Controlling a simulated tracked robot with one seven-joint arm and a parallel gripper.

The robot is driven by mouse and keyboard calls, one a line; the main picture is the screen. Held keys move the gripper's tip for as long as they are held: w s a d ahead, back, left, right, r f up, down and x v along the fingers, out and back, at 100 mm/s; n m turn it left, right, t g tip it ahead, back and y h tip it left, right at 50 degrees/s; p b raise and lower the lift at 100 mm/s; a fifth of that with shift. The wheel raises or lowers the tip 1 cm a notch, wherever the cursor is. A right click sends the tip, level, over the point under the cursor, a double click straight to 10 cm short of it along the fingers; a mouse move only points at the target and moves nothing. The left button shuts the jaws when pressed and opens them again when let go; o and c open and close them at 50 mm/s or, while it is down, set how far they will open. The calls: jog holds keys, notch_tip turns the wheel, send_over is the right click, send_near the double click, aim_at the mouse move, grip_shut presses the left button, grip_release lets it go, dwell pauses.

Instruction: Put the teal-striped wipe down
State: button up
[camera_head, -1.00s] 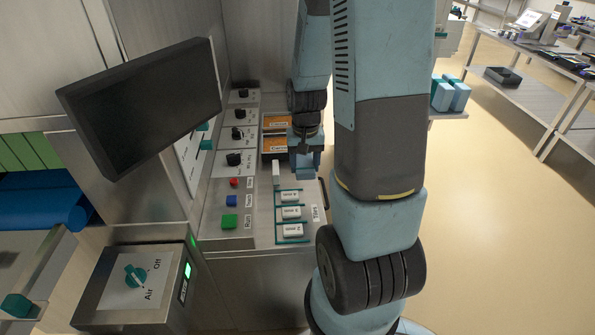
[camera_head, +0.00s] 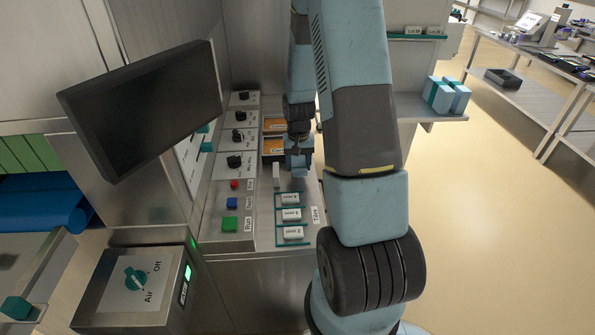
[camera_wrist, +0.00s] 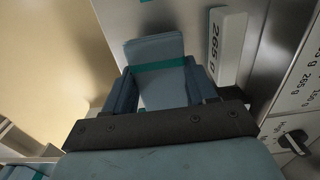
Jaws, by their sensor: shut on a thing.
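In the wrist view, the teal-striped wipe (camera_wrist: 157,88) is a pale blue folded pad with a teal band across it. My gripper (camera_wrist: 160,72) is shut on it, one finger at each side. In the head view, my gripper (camera_head: 299,155) is over the steel worktop, near the orange-labelled bins, and a pale blue edge shows below it. I cannot tell whether the wipe touches the surface. A white block marked 265 g (camera_wrist: 228,45) stands beside the wipe in the wrist view.
Several white blocks (camera_head: 291,214) sit in teal-edged slots on the worktop. Knobs and coloured buttons (camera_head: 231,224) line its left side, below a black screen (camera_head: 145,105). Orange-labelled bins (camera_head: 273,146) stand behind. Pale blue, teal-banded packs (camera_head: 440,94) stand on a shelf at right.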

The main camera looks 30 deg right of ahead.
aim_at(298, 170)
jog(key=shift+w+f, duration=0.2)
jog(key=shift+f, duration=0.05)
jog(key=shift+d+f, duration=0.1)
jog(key=shift+f, duration=1.45)
jog(key=o, duration=1.1)
